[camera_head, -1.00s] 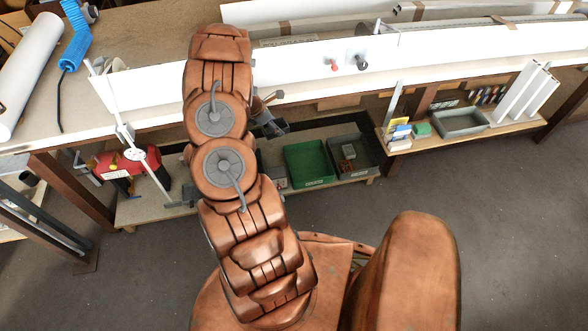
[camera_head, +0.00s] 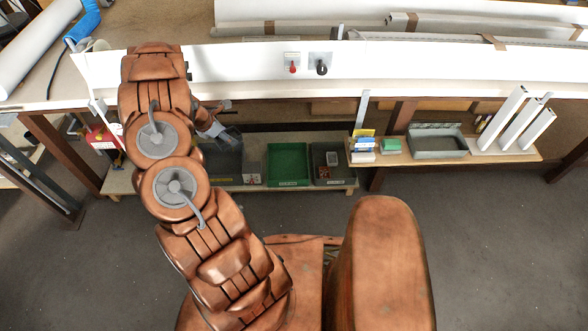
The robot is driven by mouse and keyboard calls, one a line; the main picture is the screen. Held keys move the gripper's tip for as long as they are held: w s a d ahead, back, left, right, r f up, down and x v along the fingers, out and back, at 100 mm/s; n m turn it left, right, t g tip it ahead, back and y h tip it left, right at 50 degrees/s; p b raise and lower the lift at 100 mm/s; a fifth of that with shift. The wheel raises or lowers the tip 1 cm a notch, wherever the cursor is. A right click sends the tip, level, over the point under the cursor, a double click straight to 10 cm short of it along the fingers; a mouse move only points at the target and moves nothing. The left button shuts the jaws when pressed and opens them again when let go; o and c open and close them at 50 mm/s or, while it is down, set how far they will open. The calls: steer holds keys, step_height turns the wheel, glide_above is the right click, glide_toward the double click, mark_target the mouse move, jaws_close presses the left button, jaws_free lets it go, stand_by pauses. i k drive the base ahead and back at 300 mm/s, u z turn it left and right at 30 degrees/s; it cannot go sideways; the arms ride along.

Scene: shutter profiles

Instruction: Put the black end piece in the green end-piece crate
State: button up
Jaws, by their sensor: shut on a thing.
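The green crate (camera_head: 288,149) stands on the low shelf under the bench, open at the top, with a pale label on its front. It looks empty. My gripper (camera_head: 228,134) shows beyond my arm, left of the green crate and above a dark grey crate in the picture. It is shut on a small dark thing, which I take to be the black end piece. That piece is too small and too covered by the fingers to make out clearly. The gripper is apart from the green crate.
A grey crate (camera_head: 334,148) with small things stands right of the green one, a dark grey crate (camera_head: 227,178) to the left. Red and black knobs (camera_head: 321,67) sit on the white bench front. A grey tray (camera_head: 437,155) is on the right shelf. The floor ahead is clear.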

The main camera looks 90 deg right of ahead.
mark_target(288, 163)
steer(key=z, duration=0.5)
steer(key=k, duration=0.9)
steer(key=z, duration=0.7)
